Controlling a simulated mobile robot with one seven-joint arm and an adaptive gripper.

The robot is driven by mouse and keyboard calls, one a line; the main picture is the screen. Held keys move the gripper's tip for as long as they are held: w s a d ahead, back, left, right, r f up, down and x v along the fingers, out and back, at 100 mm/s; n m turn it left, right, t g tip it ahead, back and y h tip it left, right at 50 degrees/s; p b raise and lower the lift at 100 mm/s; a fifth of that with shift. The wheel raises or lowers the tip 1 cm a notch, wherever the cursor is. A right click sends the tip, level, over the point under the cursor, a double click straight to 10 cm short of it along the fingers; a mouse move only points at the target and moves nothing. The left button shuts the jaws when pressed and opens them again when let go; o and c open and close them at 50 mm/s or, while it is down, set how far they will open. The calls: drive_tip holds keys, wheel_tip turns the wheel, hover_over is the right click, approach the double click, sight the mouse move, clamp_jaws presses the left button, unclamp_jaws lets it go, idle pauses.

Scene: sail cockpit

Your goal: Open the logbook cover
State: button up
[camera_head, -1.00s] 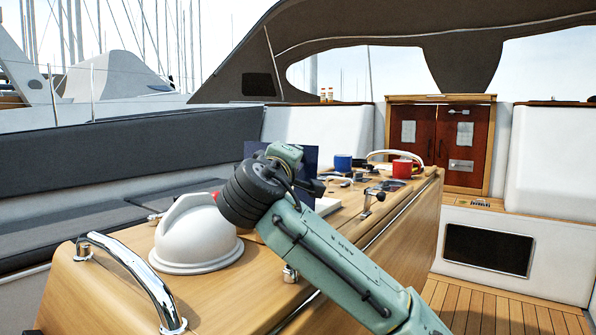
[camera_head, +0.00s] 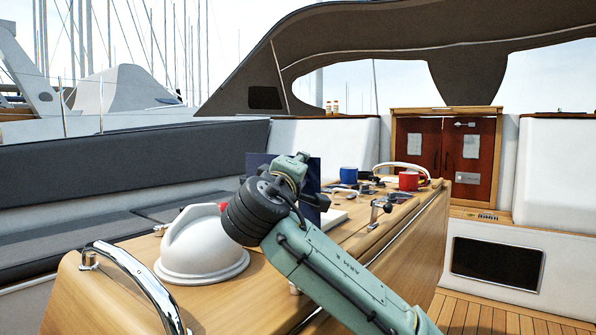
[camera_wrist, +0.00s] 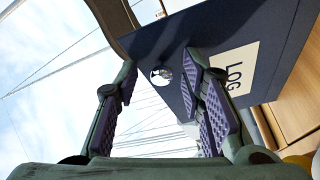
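The logbook's navy cover (camera_head: 258,165) stands raised in the head view, with pale pages (camera_head: 335,216) low beside it. In the wrist view the cover (camera_wrist: 265,30) fills the upper right, with a cream LOG label (camera_wrist: 233,70) and a round shiny emblem (camera_wrist: 161,75). My gripper (camera_head: 318,196) is in front of the cover in the head view and hides part of it. In the wrist view my gripper (camera_wrist: 160,85) is open, its purple-padded fingers wide apart. The right finger overlaps the cover; I cannot tell if it touches. The left finger is against the sky.
A white dome-shaped compass housing (camera_head: 200,250) and a chrome rail (camera_head: 135,270) are at the near end of the wooden table (camera_head: 115,300). A winch handle (camera_head: 378,212), a red mug (camera_head: 408,181) and a blue mug (camera_head: 348,175) stand farther along.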

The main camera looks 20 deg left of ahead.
drive_tip(key=shift+s, duration=0.15)
drive_tip(key=s+f, duration=0.1)
drive_tip(key=s, duration=1)
drive_tip(key=shift+s+d, duration=0.2)
drive_tip(key=shift+s, duration=0.15)
drive_tip(key=shift+c, duration=0.2)
